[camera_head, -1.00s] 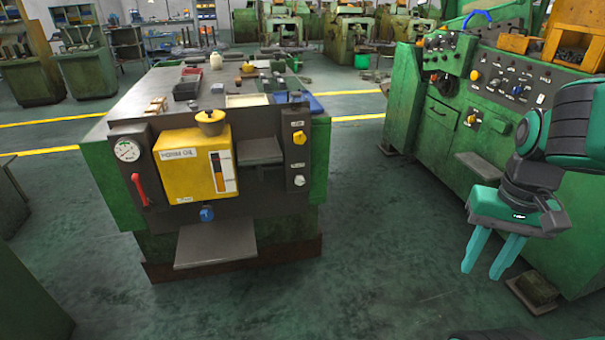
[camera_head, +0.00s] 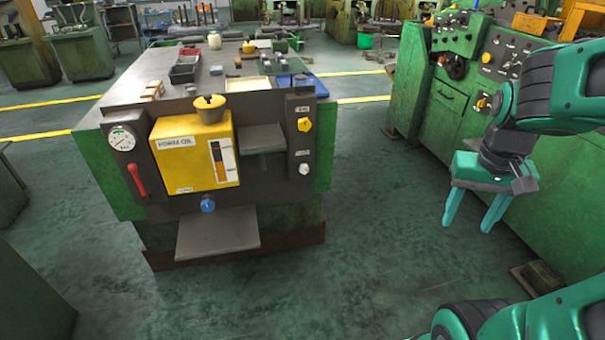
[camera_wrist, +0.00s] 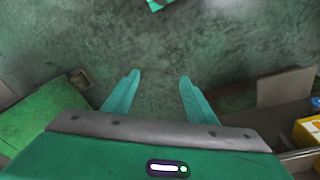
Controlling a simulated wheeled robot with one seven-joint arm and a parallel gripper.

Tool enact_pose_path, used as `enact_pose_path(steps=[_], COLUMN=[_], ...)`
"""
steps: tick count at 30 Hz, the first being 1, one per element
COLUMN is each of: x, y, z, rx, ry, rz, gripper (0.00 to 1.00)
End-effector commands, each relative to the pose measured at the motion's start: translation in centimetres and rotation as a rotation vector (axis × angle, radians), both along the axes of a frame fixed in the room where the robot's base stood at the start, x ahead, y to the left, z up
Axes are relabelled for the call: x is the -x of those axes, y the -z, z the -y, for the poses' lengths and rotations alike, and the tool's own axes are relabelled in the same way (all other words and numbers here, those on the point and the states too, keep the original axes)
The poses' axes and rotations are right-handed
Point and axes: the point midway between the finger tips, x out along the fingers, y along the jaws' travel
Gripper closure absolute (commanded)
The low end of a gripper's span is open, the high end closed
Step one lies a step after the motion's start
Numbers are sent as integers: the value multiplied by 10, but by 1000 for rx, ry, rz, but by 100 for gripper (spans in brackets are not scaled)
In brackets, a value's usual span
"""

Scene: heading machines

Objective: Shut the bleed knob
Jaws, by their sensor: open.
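The green machine (camera_head: 125,190) ahead carries several knobs on its front. A yellow knob (camera_head: 304,125) and a pale knob (camera_head: 304,169) sit one above the other on the dark right panel. A blue knob (camera_head: 208,204) is under the yellow oil tank (camera_head: 172,155). The small labels are too blurred to tell which is the bleed knob. My gripper (camera_head: 468,222) is open and empty, pointing down, well to the right of the machine. In the wrist view my gripper (camera_wrist: 159,78) has bare floor between its fingers.
A grey ledge (camera_head: 218,232) juts out below the blue knob. A red lever (camera_head: 137,180) and a gauge (camera_head: 121,138) are at the left of the front. A second green machine (camera_head: 444,112) stands behind my arm. The floor (camera_head: 370,230) between is clear.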

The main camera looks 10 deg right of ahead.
Motion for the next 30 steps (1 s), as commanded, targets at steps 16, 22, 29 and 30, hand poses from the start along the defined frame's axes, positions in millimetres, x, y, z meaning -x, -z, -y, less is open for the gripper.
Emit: enact_pose_path(steps=[16,22,29,30], x=[-271,-358,-435,-446], y=[68,107,157,165], z=[41,16,-34,-44], rx=[354,414,439,440], ry=[-252,-362,-468,-482], rz=[366,536,751,789], gripper=[48,48,48,48])
